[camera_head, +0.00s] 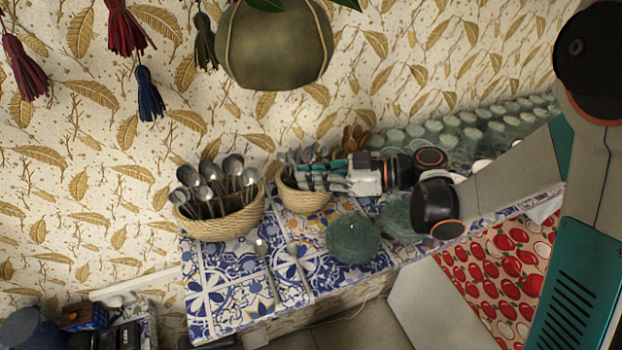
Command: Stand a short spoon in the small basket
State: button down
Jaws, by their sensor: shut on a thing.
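The small basket (304,199) is woven and stands on the blue-and-white tiled counter near the wall. Several spoon heads (294,156) show above its rim. My gripper (308,178) reaches in from the right, level with the basket's top and in front of part of its opening. It is shut on a spoon, but the held piece is small here and hard to tell apart from the spoons behind. Two spoons lie on the tiles, one on the left (266,263) and one on the right (297,262).
A larger woven basket (222,224) full of spoons stands to the left. A green round object (352,239) sits in front of the small basket, with another (402,215) to its right. Rows of glasses (470,130) line the back right. A green pot (274,48) hangs above.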

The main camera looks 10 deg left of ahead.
jog(key=shift+s+d+f, duration=0.1)
jog(key=shift+s+f, duration=0.05)
jog(key=shift+f, duration=0.35)
jog(key=shift+s+d+f, duration=0.1)
jog(key=shift+s+f, duration=0.05)
jog(key=shift+f, duration=0.35)
jog(key=c, duration=1.6)
grip_release()
jog(key=shift+f, duration=0.1)
jog(key=shift+c, duration=0.2)
notch_tip(320, 180, up, 12)
jog(key=shift+w+a, duration=0.2)
jog(key=shift+w, duration=0.15)
jog(key=shift+d, duration=0.1)
